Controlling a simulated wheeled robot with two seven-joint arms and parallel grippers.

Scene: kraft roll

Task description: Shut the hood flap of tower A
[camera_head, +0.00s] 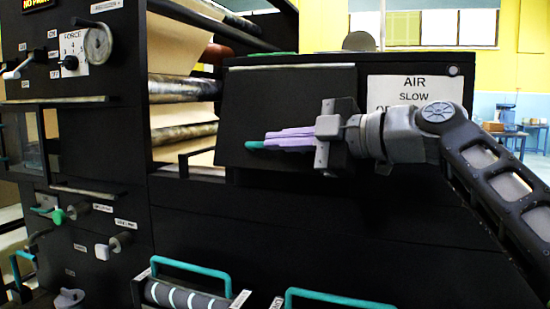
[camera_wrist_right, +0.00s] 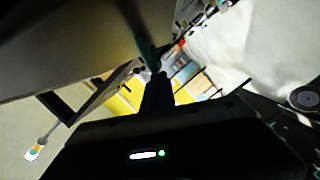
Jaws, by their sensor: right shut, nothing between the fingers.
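The hood flap, which I take to be the black panel (camera_head: 285,88), is on the machine's upper middle in the head view. It has a pale strip along its top edge and looks slanted; I cannot tell how far it stands off the housing. Whether the fingers touch the panel is unclear. In the right wrist view the finger (camera_wrist_right: 148,52) is dark and blurred beside a large grey surface. My left gripper is out of view.
An AIR SLOW sign (camera_head: 413,90) is right of the panel, partly behind my right arm. Paper and rollers (camera_head: 182,90) fill an opening to the left. Teal handles (camera_head: 190,265) stick out below. Knobs and levers (camera_head: 98,43) line the left face.

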